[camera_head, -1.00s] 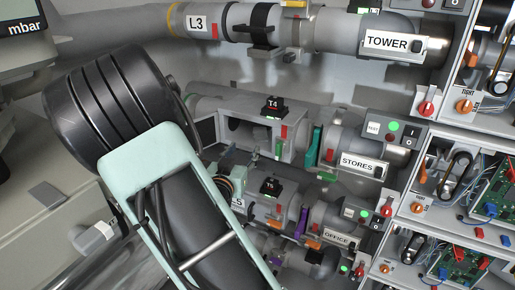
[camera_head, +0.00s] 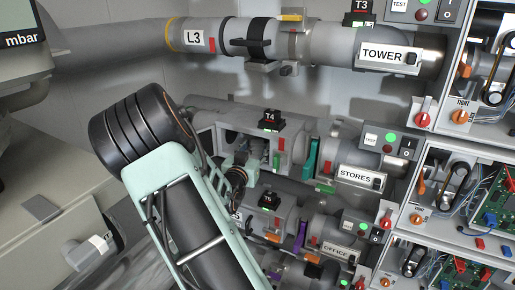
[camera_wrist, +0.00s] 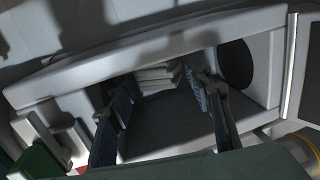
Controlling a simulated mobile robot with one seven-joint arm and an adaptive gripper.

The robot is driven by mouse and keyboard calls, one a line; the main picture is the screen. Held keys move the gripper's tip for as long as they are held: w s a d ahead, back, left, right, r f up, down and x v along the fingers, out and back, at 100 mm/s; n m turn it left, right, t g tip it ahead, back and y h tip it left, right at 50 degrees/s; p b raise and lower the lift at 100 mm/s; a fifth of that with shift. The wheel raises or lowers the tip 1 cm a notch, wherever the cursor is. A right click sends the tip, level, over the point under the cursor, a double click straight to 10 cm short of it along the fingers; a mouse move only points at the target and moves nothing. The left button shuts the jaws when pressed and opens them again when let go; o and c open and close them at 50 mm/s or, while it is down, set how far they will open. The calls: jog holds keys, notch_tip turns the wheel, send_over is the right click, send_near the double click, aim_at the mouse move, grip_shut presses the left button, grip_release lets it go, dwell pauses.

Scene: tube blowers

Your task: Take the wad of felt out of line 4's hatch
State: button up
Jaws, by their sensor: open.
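The hatch of line 4 is an open grey box (camera_head: 207,128) under the T4 tag in the head view. In the wrist view its pale rim (camera_wrist: 150,55) frames a dark inside. A pale, layered wad of felt (camera_wrist: 157,72) lies toward the back of the box. My gripper (camera_wrist: 164,88) is open, its two dark fingers reaching into the opening, one to the left and one to the right of the wad. The wad shows between and beyond the fingertips; I cannot tell whether either touches it. In the head view my arm partly covers the hatch front.
A dark round pipe mouth (camera_wrist: 236,63) opens at the box's right end. The L3 pipe (camera_head: 230,38) runs above. The STORES pipe (camera_head: 350,160) continues right of the hatch, beside a teal slide (camera_head: 311,156). The T5 line (camera_head: 268,212) lies close below.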

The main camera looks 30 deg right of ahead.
jog(key=shift+d, duration=0.1)
jog(key=shift+c, duration=0.4)
jog(key=c, duration=0.5)
jog(key=shift+r, duration=0.15)
